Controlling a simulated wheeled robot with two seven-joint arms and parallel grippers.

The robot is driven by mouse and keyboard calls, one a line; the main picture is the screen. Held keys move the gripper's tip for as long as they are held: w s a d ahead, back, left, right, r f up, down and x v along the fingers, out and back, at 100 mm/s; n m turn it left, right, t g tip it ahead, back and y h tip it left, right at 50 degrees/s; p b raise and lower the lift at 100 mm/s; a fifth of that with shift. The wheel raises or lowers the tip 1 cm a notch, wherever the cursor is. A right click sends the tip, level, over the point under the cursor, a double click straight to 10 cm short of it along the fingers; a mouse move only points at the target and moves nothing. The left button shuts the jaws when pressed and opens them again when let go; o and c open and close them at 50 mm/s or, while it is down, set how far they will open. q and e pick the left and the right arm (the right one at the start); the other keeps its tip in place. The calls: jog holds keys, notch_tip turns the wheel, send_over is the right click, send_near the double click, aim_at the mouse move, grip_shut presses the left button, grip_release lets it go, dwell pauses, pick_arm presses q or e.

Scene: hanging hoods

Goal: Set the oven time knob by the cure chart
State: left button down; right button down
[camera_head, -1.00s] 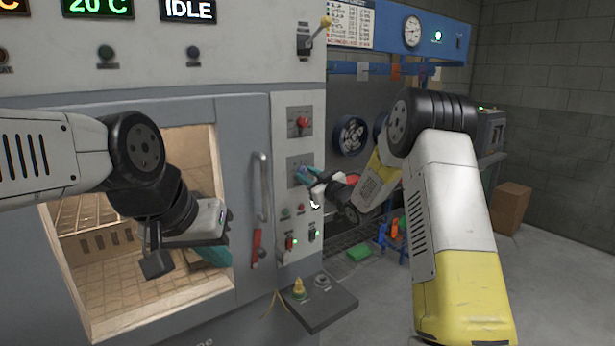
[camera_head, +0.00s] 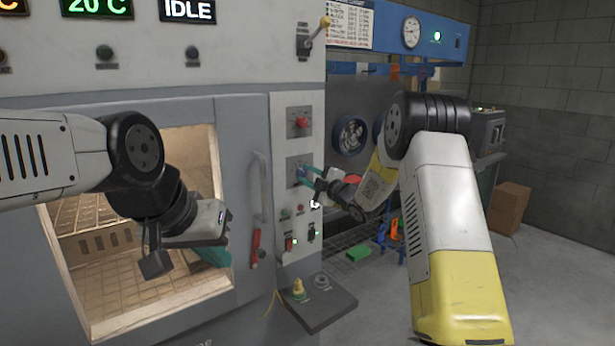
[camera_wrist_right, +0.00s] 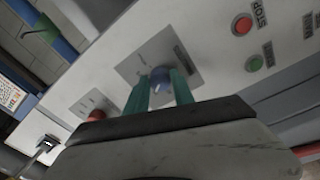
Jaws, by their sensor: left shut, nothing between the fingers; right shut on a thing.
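The blue knob (camera_head: 301,173) sits on a grey plate on the oven's narrow control panel. It also shows in the right wrist view (camera_wrist_right: 161,78), with a pale pointer mark on it. My right gripper (camera_head: 308,174) is shut on the blue knob, its green fingers (camera_wrist_right: 160,92) on either side. A red knob (camera_head: 302,122) sits on the plate above. The chart (camera_head: 351,24) hangs at the upper right; its text is too small to read.
A door handle (camera_head: 260,185) and a red lever (camera_head: 256,245) stand left of the panel. A small shelf (camera_head: 325,308) juts out below it. In the right wrist view, a red STOP button (camera_wrist_right: 242,25) and green button (camera_wrist_right: 254,63) are near the knob.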

jog(key=shift+d+f+n, duration=0.1)
jog(key=shift+n, duration=0.5)
jog(key=c, duration=1.1)
grip_release()
jog(key=v, duration=0.7)
jog(key=shift+s+d, duration=0.25)
jog(key=shift+s, duration=0.05)
